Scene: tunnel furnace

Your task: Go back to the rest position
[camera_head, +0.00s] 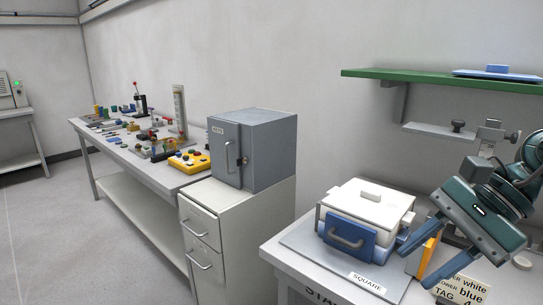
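My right gripper (417,267) comes in from the right edge, dark teal, with its two fingers spread wide apart and pointing down to the left. It is just right of a white lidded box with a blue front and grey handle (349,240), which sits on a grey mat labelled SQUARE (300,240). An orange piece (428,254) shows between the fingers; I cannot tell whether it touches either one. My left gripper is not in view.
A sign with "white", "blue" and "TAG" (466,289) is below the gripper. A green shelf (420,77) is above. A grey metal box (264,150) stands on a drawer cabinet (235,228). A long bench (160,178) with several small parts is at left. Open floor is at left.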

